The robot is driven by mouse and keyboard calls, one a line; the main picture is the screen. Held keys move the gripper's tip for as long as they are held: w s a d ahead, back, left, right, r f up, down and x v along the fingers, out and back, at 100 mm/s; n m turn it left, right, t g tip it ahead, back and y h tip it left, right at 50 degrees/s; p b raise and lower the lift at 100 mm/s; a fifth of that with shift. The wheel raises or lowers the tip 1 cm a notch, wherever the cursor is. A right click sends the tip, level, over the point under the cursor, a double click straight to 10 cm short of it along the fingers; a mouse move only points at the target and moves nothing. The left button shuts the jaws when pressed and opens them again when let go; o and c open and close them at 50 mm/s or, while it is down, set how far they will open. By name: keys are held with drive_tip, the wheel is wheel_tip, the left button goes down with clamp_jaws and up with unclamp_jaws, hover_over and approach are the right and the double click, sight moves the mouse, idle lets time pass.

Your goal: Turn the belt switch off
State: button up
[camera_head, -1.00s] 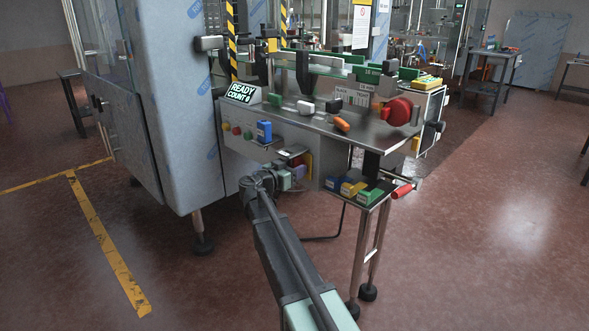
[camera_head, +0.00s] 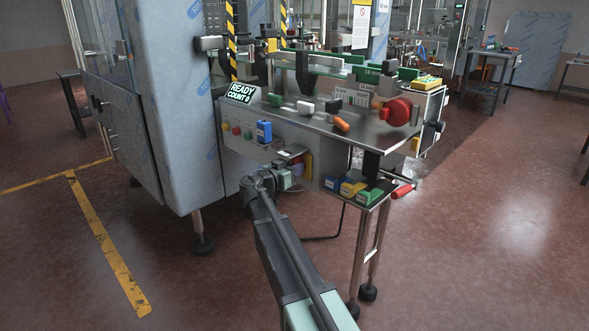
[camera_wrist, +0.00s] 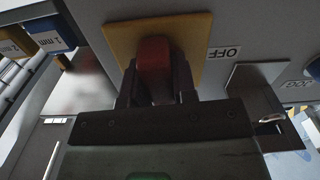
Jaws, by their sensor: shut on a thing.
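The belt switch has a red handle (camera_wrist: 154,68) on a yellow plate (camera_wrist: 192,40), seen in the wrist view. An OFF label (camera_wrist: 224,53) sits on the grey panel just right of the plate. My gripper (camera_wrist: 156,85) is shut on the red handle, with one dark finger on each side of it. The handle's lower part is hidden by the gripper body. In the head view my gripper (camera_head: 288,176) is under the front panel, and the yellow plate (camera_head: 308,166) shows only partly behind it.
A blue 1 mm block (camera_wrist: 50,36) hangs near the upper left in the wrist view. Blue, yellow and green blocks sit on a low shelf right of my gripper in the head view, with a red-handled lever (camera_head: 402,191) beside it. Open floor lies in front.

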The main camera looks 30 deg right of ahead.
drive_tip(key=n, duration=0.3)
drive_tip(key=shift+n, duration=0.4)
drive_tip(key=n, duration=0.4)
drive_tip(key=shift+s+n, duration=0.1)
drive_tip(key=shift+n, duration=0.2)
drive_tip(key=n, duration=0.4)
drive_tip(key=shift+r, duration=0.15)
drive_tip(key=shift+n, duration=2.3)
drive_tip(key=o, duration=0.9)
drive_tip(key=v, duration=1)
drive_tip(key=shift+s+a, duration=0.25)
drive_tip(key=shift+a, duration=0.1)
